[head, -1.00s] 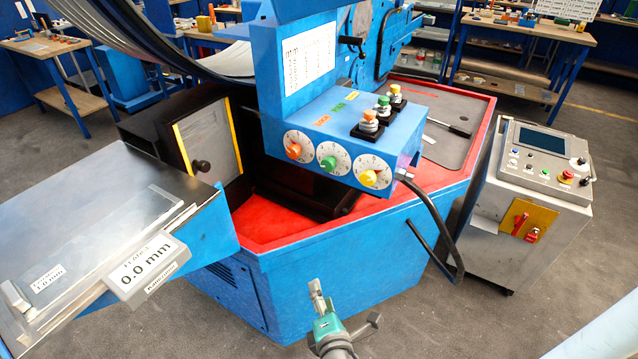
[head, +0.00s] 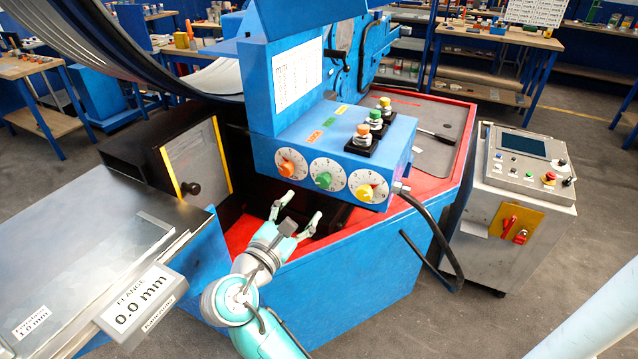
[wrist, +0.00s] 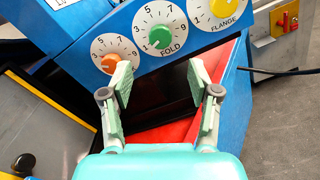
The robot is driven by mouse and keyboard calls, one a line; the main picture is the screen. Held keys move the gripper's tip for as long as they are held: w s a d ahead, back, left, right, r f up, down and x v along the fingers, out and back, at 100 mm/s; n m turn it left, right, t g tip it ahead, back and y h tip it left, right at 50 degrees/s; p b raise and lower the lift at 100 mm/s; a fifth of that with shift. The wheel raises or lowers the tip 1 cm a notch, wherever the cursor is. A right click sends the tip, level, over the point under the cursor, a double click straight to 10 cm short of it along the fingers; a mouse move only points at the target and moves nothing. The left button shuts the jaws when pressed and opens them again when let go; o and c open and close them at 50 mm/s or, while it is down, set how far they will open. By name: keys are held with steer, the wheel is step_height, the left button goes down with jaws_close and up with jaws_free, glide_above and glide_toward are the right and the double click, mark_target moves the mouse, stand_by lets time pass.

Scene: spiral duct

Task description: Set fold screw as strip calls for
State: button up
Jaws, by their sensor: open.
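The fold screw is the green knob (wrist: 160,37) on a white numbered dial marked FOLD in the wrist view. It also shows as the middle dial on the blue control box in the head view (head: 323,180). Its pointer detail is too small to read surely. My gripper (head: 298,207) is open and empty, below and in front of the dials, apart from them. In the wrist view its two fingers (wrist: 158,84) stand apart below the green knob. The strip (head: 42,325) at lower left carries a label that seems to read 1.0 mm.
An orange knob (head: 286,168) and a yellow FLANGE knob (head: 366,191) flank the green one. A chart (head: 298,75) is on the blue panel above. A readout box (head: 140,305) shows FLANGE 0.0 mm. A black cable (head: 432,225) hangs at right.

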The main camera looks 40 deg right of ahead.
mark_target(322, 183)
steer(key=x, duration=1)
steer(key=shift+f, duration=0.1)
steer(key=c, duration=1.1)
